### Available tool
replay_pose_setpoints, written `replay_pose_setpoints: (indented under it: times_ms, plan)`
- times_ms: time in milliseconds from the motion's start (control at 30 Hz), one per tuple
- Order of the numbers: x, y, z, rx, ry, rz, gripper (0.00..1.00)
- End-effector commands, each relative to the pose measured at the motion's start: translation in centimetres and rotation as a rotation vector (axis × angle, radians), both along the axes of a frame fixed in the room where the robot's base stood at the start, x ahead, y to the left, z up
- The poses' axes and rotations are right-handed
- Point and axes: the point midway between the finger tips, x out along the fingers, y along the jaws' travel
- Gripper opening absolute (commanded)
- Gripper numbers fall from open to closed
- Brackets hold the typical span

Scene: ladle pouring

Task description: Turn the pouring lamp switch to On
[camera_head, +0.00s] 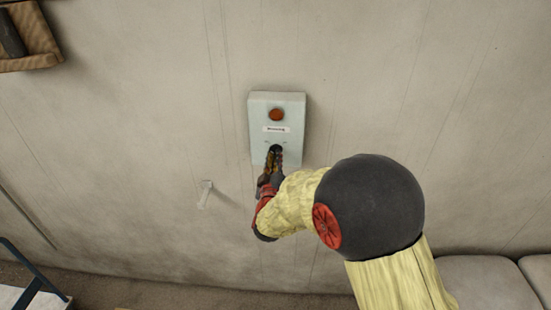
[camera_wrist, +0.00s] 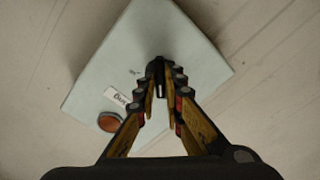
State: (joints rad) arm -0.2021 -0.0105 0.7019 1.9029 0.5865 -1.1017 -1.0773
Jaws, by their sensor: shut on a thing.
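A pale grey-green switch box (camera_head: 258,130) is fixed on the wall in the middle of the head view. It has a round orange-red lamp (camera_head: 277,115) near its top and a white label (camera_head: 275,129) below that. A dark switch knob (camera_head: 276,149) sits below the label. My gripper (camera_head: 275,165) reaches up to the knob from below. In the wrist view, my gripper (camera_wrist: 161,95) has its fingertips at the black knob (camera_wrist: 158,67), one on each side, shut on it. The box (camera_wrist: 170,25) and lamp (camera_wrist: 112,122) appear rotated there. The knob's marks are too small to read.
A small white hook-like fitting (camera_head: 206,194) is on the wall left of my arm. A brown holder (camera_head: 30,40) is at the top left. A blue-framed thing (camera_head: 28,285) is at the lower left, and grey cushions (camera_head: 485,282) are at the lower right. The wall around the box is clear.

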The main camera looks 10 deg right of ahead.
Motion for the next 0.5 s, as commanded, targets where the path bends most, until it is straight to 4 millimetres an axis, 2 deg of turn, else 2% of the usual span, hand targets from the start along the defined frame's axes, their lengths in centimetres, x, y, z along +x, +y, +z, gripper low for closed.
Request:
replay_pose_setpoints:
  times_ms: [500]
  plan:
    - [-0.01, 0.04, -0.21, 0.044, -0.014, 0.001, 0.00]
